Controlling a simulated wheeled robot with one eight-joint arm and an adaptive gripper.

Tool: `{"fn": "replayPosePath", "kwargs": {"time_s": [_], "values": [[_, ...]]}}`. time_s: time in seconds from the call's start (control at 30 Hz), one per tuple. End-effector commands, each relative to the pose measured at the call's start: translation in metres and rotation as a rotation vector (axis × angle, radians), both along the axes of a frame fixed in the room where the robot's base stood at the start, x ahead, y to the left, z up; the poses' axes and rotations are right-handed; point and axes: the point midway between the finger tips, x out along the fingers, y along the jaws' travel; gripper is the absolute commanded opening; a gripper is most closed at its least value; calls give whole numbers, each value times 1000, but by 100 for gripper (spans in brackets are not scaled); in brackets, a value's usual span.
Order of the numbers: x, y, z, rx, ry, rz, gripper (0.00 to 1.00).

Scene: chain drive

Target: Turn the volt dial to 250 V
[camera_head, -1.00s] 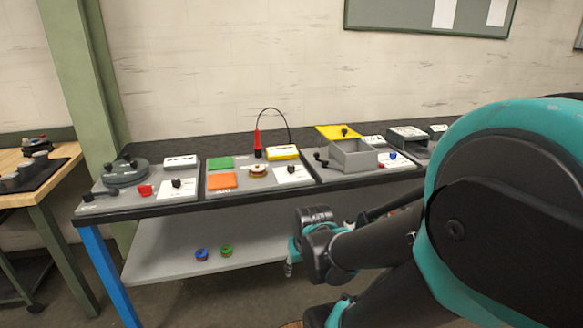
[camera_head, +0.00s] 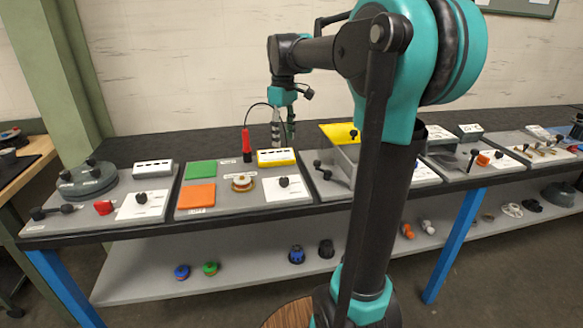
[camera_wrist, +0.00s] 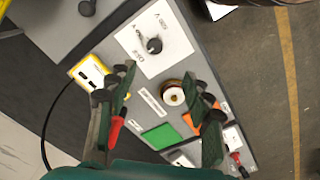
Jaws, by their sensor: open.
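A black dial knob (camera_head: 284,182) stands on a white card (camera_head: 303,189) at the right of the middle panel. The wrist view shows the knob (camera_wrist: 154,45) near the top, with small lettering round it; I cannot read its setting surely. Another black knob (camera_head: 141,197) sits on a white card on the left panel. My gripper (camera_head: 284,141) hangs above the back of the middle panel, apart from the dial. In the wrist view my gripper (camera_wrist: 162,92) is open and empty, its fingers spread over the panel below the dial.
On the middle panel are a green square (camera_head: 201,169), an orange square (camera_head: 197,195), a brass round part (camera_head: 242,182), a yellow box (camera_head: 276,157) and an upright red probe (camera_head: 247,147). A grey box with a yellow lid (camera_head: 338,133) stands to the right.

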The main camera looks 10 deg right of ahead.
Motion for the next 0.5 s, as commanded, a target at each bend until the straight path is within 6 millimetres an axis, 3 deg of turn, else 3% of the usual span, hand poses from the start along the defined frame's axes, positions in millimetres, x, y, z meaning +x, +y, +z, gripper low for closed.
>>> {"fn": "replayPosePath", "kwargs": {"time_s": [0.1, 0.23, 0.5], "values": [[4, 2, 8, -1, 13, 27, 51], [5, 2, 0, -1, 14, 30, 51], [5, 2, -49, -1, 13, 29, 51]]}}
